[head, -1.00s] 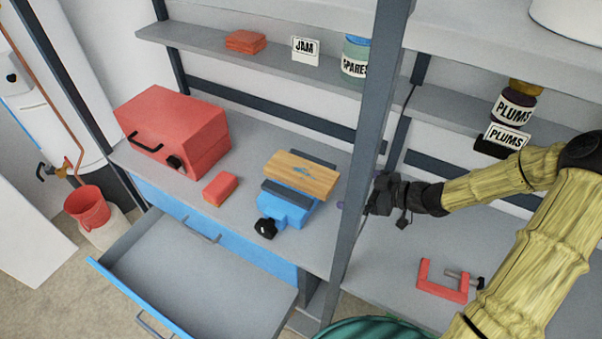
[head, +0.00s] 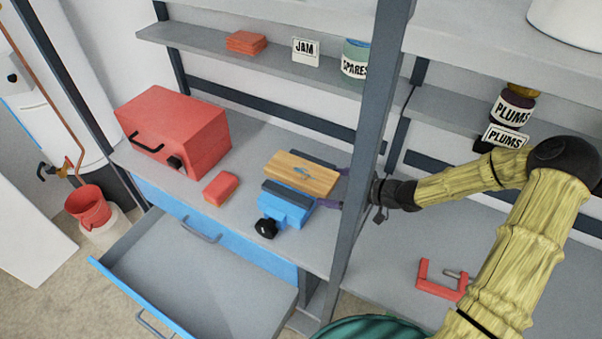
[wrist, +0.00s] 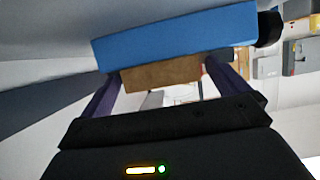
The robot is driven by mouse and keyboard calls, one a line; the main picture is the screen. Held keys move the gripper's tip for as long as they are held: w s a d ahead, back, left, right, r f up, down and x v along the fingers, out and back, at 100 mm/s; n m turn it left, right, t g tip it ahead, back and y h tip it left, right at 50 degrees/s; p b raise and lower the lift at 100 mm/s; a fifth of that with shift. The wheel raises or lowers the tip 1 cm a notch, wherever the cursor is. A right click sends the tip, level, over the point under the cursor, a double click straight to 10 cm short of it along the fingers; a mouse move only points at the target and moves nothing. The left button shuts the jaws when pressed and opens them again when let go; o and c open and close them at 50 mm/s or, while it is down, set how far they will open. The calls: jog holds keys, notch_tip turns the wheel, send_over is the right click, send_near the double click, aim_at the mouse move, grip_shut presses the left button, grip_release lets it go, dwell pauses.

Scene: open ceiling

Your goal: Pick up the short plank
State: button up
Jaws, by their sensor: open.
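The short plank (head: 301,173) is a light wooden board with a small blue-grey mark on top. It lies across the blue vise (head: 286,206) on the grey workbench, in its dark jaws. My gripper (head: 335,188) reaches in from the right, past the dark upright post, with its purple fingers apart near the plank's right end. In the wrist view the plank's brown edge (wrist: 160,74) shows between the open fingers (wrist: 168,80), beside the blue vise body (wrist: 178,35). The post hides part of my gripper in the head view; I cannot tell whether the fingers touch the plank.
The dark post (head: 367,130) stands close to my wrist. A red toolbox (head: 185,125) and a red block (head: 220,187) sit left of the vise. An open drawer (head: 195,265) juts out below. A red clamp (head: 440,285) lies at right. A shelf (head: 270,60) runs above.

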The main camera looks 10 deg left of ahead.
dwell(0.4)
jog(key=c, duration=1)
jog(key=shift+c, duration=0.4)
